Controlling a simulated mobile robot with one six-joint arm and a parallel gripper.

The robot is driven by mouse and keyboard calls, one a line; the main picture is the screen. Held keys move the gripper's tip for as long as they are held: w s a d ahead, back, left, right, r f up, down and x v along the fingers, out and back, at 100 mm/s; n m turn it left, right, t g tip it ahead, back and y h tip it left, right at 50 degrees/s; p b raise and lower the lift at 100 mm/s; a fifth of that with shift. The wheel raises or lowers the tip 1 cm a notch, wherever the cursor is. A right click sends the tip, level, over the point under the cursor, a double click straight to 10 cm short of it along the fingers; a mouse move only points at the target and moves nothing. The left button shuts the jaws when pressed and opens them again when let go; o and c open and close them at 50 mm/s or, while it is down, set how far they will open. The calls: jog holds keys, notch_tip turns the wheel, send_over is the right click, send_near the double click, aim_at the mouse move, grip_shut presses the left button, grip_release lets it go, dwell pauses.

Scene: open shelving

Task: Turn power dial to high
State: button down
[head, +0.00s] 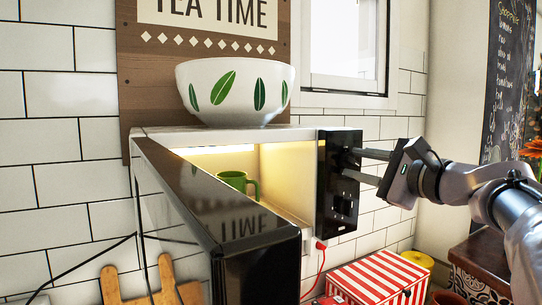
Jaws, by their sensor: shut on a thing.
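A microwave (222,138) has its dark glossy door (230,205) swung wide open toward me. Its black control panel (338,208) is on the right side of the lit cavity. A green mug (238,183) stands inside. My gripper (352,164) reaches in from the right, and its two fingers are at the upper part of the panel, shut on the power dial (346,160). The dial is small and dark and partly hidden by the fingers, so its setting cannot be read.
A white bowl with green leaves (236,90) stands on top of the microwave. A red-and-white striped box (376,283) and a red plug and cord (321,246) are below the panel. Wooden boards (150,290) are at lower left. A tiled wall is behind.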

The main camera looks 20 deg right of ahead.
jog(key=m+p, duration=0.4)
jog(key=m, duration=0.2)
jog(key=shift+a+r, duration=0.1)
jog(key=m+p, duration=0.5)
jog(key=m, duration=0.1)
jog(key=shift+f, duration=0.2)
dwell(0.4)
jog(key=c, duration=1)
grip_release()
jog(key=shift+c, duration=0.2)
jog(key=s+d+b, duration=0.1)
jog(key=s+d, duration=0.1)
jog(key=s, duration=1.5)
jog(key=shift+s+d, duration=0.15)
